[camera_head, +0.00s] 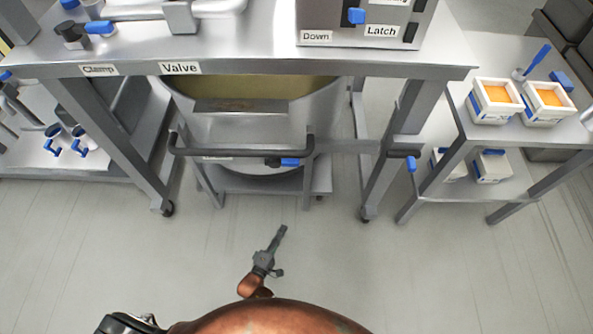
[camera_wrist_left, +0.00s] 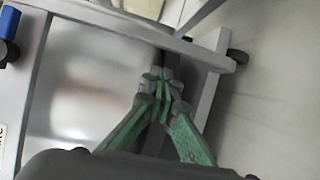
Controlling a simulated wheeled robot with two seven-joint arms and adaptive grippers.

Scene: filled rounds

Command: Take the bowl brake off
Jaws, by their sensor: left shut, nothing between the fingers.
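A large steel bowl (camera_head: 235,125) with yellowish contents stands on a wheeled frame under the steel bench. A dark handle bar (camera_head: 240,153) crosses its front. A small blue lever (camera_head: 291,162) on a black mount, apparently the brake, sits at the bar's right part and lies about level. A blue piece (camera_wrist_left: 8,20), probably the same lever, shows at the left edge of the left wrist view. My left gripper (camera_head: 283,230) is shut and empty, in front of and below the lever, apart from it. Its green fingers (camera_wrist_left: 160,85) meet in the left wrist view. My right gripper is out of view.
The steel bench (camera_head: 250,68) overhangs the bowl, with legs on both sides. A control box (camera_head: 365,22) is on top. A side table (camera_head: 470,150) at right holds white tubs of orange (camera_head: 497,101). The grey floor (camera_head: 420,280) in front is clear.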

